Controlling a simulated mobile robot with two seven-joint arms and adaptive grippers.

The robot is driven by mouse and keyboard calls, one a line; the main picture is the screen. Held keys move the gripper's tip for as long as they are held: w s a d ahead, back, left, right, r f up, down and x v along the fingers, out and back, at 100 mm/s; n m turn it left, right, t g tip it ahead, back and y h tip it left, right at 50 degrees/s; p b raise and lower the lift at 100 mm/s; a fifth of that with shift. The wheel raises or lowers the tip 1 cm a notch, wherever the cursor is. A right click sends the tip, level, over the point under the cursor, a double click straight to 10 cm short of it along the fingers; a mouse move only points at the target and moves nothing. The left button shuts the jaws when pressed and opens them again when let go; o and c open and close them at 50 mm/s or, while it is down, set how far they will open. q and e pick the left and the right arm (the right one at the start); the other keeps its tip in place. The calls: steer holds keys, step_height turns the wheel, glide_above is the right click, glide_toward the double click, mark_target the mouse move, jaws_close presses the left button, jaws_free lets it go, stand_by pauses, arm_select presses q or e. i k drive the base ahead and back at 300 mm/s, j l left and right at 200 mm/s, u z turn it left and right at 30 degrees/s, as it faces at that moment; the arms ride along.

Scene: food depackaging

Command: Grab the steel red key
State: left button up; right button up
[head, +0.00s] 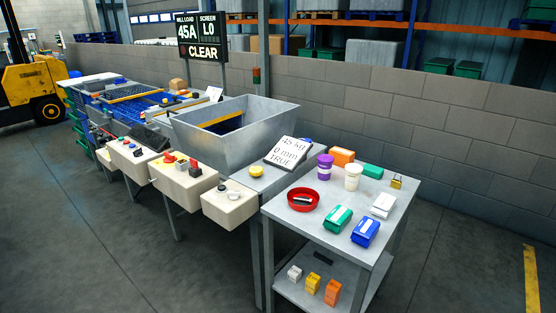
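No key can be told for certain at this size. A round red dish (290,205) sits on the grey side table (335,233) and holds a small dark and pale object (303,200), too small to identify. A cream control box (184,184) left of the table carries red and dark controls (168,159). Another cream box (229,208) nearer the table has a silvery round control (222,187) on top. Neither of my grippers is in view.
The table also bears a purple-lidded jar (325,167), a white cup (352,178), and green (338,219) and blue (366,232) packs. A metal hopper (205,145) stands behind the boxes. A block wall (440,125) closes the back. Floor in front is clear.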

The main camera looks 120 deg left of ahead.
mark_target(193, 163)
steer(key=u, duration=4.5)
steer(key=z, duration=0.45)
steer(key=i+j+z, duration=0.2)
steer(key=j+z, duration=0.25)
steer(key=i+j+z, duration=0.15)
steer(key=z, duration=0.35)
steer(key=j+z, duration=0.15)
steer(key=j, duration=0.4)
steer(key=i+j+z, duration=0.15)
steer(key=j, duration=0.35)
